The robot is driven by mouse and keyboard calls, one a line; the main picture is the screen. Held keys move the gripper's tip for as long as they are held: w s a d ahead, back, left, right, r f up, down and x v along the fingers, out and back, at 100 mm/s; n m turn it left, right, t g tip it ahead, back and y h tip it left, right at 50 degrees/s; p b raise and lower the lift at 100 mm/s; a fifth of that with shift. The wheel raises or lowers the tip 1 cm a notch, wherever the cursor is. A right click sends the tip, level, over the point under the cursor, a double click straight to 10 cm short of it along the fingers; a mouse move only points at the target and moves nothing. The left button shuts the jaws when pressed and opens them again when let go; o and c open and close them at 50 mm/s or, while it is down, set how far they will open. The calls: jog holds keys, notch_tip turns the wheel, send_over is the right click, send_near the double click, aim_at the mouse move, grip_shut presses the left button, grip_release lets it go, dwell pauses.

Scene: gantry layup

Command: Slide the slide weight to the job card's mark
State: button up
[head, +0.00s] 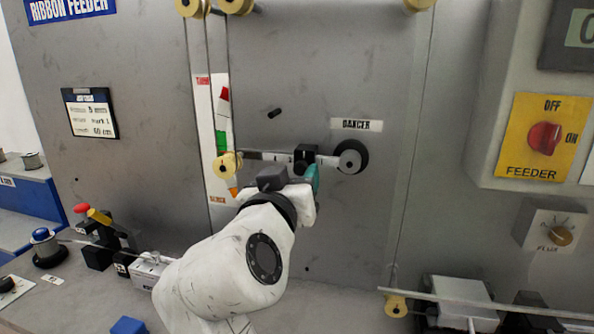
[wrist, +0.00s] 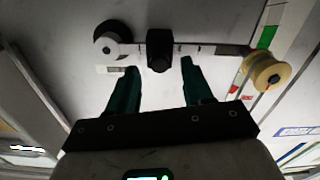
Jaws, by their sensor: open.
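The slide weight (head: 305,153) is a black block on the pale dancer arm (head: 328,160), between the yellow roller and the round pivot. In the wrist view the slide weight (wrist: 159,50) sits on the arm just beyond and between my fingertips. My gripper (wrist: 160,66) is open, one teal finger toward each side of the block; contact cannot be told. In the head view my gripper (head: 310,178) is just below the weight, partly hidden by my wrist. Dark marks show on the arm on the roller side. The job card (head: 90,113) hangs upper left; its line seems to read "mark 1".
The yellow roller (head: 228,165) carries the ribbon at the arm's left end; the black pivot disc (head: 350,157) is at its right. A dark peg (head: 274,113) sticks out above. The FEEDER switch (head: 544,138) is far right. The panel below the arm is bare.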

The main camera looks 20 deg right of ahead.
jog(key=shift+x, duration=0.95)
grip_shut()
